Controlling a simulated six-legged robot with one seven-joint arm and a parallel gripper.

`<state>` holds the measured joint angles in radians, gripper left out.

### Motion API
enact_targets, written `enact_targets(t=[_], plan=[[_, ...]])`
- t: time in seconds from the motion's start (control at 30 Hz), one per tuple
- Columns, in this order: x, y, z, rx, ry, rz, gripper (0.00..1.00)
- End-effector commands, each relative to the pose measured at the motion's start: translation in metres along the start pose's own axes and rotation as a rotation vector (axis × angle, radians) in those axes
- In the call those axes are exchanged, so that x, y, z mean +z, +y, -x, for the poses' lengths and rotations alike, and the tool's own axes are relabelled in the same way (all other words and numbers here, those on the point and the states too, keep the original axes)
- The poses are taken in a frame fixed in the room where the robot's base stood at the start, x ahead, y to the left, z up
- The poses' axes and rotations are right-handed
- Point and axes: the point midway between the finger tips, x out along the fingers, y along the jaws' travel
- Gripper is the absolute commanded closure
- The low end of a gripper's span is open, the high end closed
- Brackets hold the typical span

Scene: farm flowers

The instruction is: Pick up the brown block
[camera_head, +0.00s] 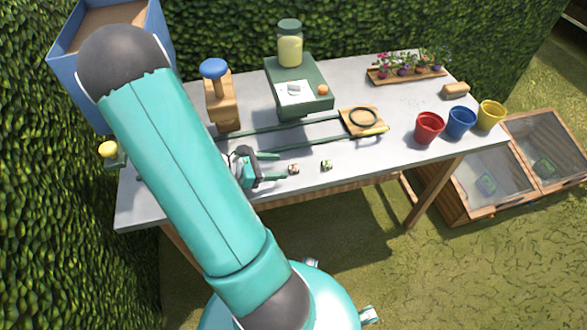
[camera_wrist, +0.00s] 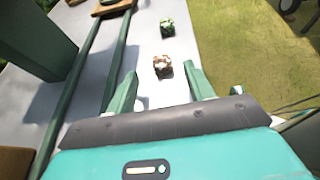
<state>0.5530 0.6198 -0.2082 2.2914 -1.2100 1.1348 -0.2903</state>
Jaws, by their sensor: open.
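A small brown block (camera_head: 293,168) with pale patches sits on the grey table near its front edge. In the wrist view the brown block (camera_wrist: 162,66) shows between the tips of my two fingers, at about their far ends. My gripper (camera_head: 280,165) is open and low over the table, just left of the block in the head view; its fingers (camera_wrist: 161,72) frame the block and do not visibly grip it. I cannot tell whether they touch it. A similar green block (camera_head: 326,165) stands farther right, and the wrist view shows it (camera_wrist: 167,27) beyond the brown one.
Two green rails (camera_head: 300,129) run behind the blocks to a wooden plate with a ring (camera_head: 363,119). A green box (camera_head: 305,101) and a wooden stand with a blue knob (camera_head: 222,100) are farther back. Red (camera_head: 429,128), blue (camera_head: 461,122) and yellow (camera_head: 490,115) pots stand right.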

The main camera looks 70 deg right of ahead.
Motion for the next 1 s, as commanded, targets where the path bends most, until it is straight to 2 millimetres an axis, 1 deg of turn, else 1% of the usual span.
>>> enact_targets(t=[0.03,0.07,0.27,0.4,0.53,0.63,0.83,0.97,1.0], plan=[[0.0,-0.001,-0.008,-0.003,0.0,0.001,0.47],[0.0,-0.001,-0.011,-0.002,0.0,0.0,0.47],[0.0,-0.001,-0.025,-0.002,0.001,0.0,0.47],[0.0,-0.003,-0.047,-0.004,0.001,0.001,0.47],[0.0,-0.002,-0.064,-0.002,0.002,-0.001,0.47],[0.0,-0.002,-0.069,-0.001,0.002,0.0,0.47],[0.0,-0.002,-0.069,0.0,0.002,-0.001,0.47],[0.0,-0.002,-0.069,0.0,0.002,-0.001,0.73],[0.0,-0.002,-0.069,0.0,0.002,-0.001,0.81]])
